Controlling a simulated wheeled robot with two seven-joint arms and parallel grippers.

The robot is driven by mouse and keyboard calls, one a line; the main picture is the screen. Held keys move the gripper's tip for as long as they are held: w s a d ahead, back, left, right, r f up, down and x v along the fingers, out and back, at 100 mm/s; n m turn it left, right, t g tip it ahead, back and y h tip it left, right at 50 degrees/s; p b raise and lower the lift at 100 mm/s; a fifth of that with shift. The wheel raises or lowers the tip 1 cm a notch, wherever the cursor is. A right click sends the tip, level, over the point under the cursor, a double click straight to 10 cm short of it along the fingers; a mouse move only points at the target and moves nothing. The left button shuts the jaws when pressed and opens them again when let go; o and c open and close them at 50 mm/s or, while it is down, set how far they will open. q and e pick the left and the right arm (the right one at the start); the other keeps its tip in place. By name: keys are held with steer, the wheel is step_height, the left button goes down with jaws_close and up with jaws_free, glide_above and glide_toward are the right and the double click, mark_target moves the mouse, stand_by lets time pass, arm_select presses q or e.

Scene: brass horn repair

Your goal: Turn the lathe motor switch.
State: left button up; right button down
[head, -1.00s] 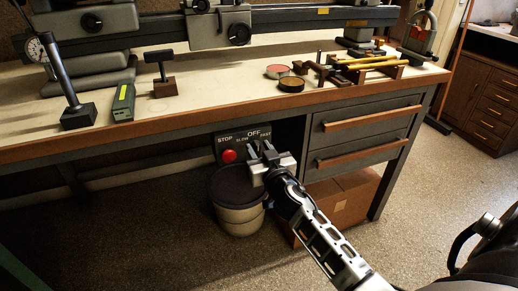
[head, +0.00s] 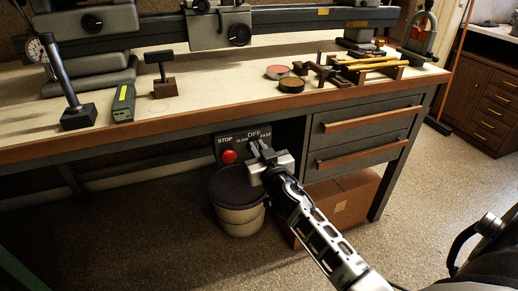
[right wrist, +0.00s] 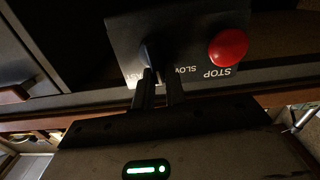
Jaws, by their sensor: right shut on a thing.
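The lathe motor switch panel (head: 226,143) is a dark plate under the bench's front edge, marked STOP, SLOW, OFF and FAST. It also shows upside down in the right wrist view (right wrist: 190,22). A red stop button (head: 229,157) sits at its left; in the right wrist view the button (right wrist: 228,47) is on the right. My right gripper (head: 257,147) is at the panel, its fingers shut on the dark switch knob (right wrist: 148,50). The fingers hide part of the knob and of the lettering, so its exact angle is unclear. My left gripper is out of view.
A lidded bucket (head: 238,215) stands below the panel, close under my right gripper. Drawers (head: 365,125) are to its right, with a cardboard box (head: 345,200) beneath. The benchtop above holds the lathe (head: 235,25) and small tools. The floor in front is open.

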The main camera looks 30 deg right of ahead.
steer(key=shift+w+a+f+n, duration=0.1)
steer(key=shift+a+n, duration=0.1)
steer(key=shift+n, duration=0.95)
steer(key=shift+s+a+f+n, duration=0.1)
steer(key=shift+a+n, duration=0.1)
steer(key=shift+n, duration=0.9)
steer(key=shift+w+a+f+n, duration=0.1)
steer(key=shift+a+n, duration=0.1)
steer(key=shift+n, duration=0.95)
steer(key=c, duration=1.4)
jaws_free()
steer(key=shift+c, duration=0.2)
